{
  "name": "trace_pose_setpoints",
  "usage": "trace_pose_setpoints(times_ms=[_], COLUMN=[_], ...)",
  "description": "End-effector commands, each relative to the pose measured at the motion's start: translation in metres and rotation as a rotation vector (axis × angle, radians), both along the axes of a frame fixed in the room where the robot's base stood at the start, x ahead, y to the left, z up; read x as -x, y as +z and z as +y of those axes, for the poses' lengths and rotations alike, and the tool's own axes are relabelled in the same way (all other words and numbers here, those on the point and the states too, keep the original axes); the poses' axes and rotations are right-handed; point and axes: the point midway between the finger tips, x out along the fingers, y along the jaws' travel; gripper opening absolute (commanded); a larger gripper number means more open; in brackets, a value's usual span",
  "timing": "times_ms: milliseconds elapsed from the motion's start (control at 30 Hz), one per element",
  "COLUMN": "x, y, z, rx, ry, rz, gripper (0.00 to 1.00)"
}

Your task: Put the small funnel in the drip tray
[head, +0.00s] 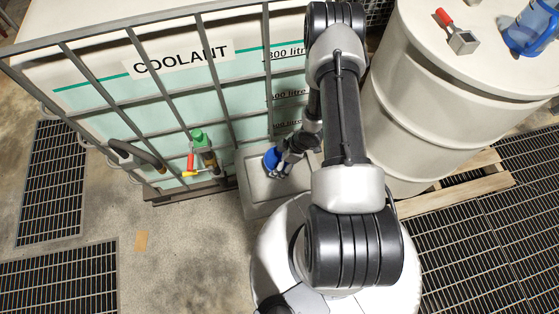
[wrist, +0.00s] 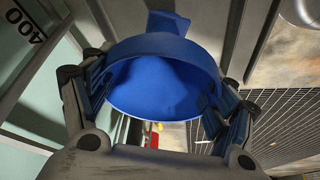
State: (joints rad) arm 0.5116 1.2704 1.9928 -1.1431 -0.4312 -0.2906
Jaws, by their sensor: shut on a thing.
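The small funnel (head: 271,158) is blue. In the wrist view the funnel (wrist: 165,85) fills the middle, its wide round mouth towards the camera and a blue tab at its top. My gripper (head: 287,163) is shut on the funnel; in the wrist view a finger of the gripper (wrist: 160,92) lies on each side of it. The drip tray (head: 257,192) is a grey, shallow tray on the floor against the coolant tank. In the head view the funnel and gripper appear over its upper part. My arm hides the tray's right side. The height above the tray is unclear.
The caged coolant tank (head: 150,95) stands behind, with a green-topped tap (head: 203,145) left of the tray. A cream drum (head: 420,110) on a pallet (head: 470,187) stands right, bearing a red-handled tool (head: 457,32) and a blue vessel (head: 530,28).

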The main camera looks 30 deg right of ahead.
Motion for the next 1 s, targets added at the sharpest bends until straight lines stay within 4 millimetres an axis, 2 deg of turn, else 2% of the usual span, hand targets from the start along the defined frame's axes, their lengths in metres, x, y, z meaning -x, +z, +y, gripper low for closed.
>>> trace_pose_setpoints(times_ms=[133, 167, 433, 833, 1000], x=[0.000, 0.000, 0.000, 0.000, 0.004], y=[-0.005, -0.003, -0.003, -0.001, 0.017], z=[0.000, 0.000, 0.000, 0.000, -0.005], rx=[0.000, 0.000, -0.001, -0.001, 0.000], ry=[0.000, 0.000, 0.000, 0.000, -0.001], rz=[0.000, 0.000, 0.001, 0.001, 0.000], gripper=[0.39, 0.80, 0.98, 0.98, 0.98])
